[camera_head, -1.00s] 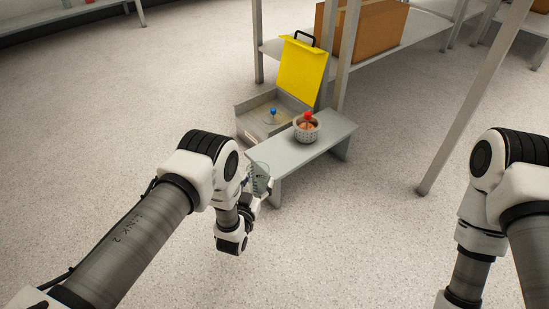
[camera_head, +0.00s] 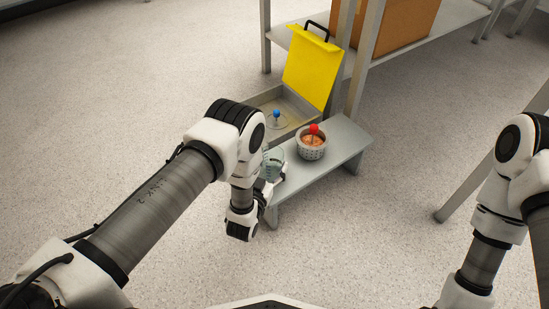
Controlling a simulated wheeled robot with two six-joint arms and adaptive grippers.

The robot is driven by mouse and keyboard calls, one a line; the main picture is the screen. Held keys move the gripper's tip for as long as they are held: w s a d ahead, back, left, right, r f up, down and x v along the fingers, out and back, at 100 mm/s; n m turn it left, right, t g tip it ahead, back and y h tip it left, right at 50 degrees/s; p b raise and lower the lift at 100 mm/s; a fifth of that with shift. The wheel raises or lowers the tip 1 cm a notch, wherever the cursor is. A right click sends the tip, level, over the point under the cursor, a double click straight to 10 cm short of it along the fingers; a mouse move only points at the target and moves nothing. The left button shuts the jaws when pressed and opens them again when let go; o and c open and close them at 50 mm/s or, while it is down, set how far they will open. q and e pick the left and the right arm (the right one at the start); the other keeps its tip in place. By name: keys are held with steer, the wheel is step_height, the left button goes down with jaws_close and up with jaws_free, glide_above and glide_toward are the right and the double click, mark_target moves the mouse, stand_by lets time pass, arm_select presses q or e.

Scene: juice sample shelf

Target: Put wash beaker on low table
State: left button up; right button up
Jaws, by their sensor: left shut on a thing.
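The wash beaker (camera_head: 273,162) is a clear glass vessel with markings, at the near left end of the low table (camera_head: 325,172). My left gripper (camera_head: 268,181) is shut on the beaker. The wrist and forearm hide part of both. The beaker looks upright, over or on the tabletop; I cannot tell whether its base touches. My right arm comes in at the right edge, and its gripper is out of the picture.
A perforated grey cup (camera_head: 311,150) with a red-knobbed item stands mid-table. Behind the table is an open metal box (camera_head: 295,106) with a yellow lid (camera_head: 313,66) and a blue-knobbed item (camera_head: 276,116). A shelf with a cardboard box (camera_head: 393,22) stands behind.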

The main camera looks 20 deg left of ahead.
arm_select(q)
steer(key=shift+s+r, duration=0.1)
steer(key=shift+r, duration=0.05)
steer(key=o, duration=1.3)
steer(key=shift+f, duration=0.2)
steer(key=shift+c, duration=0.2)
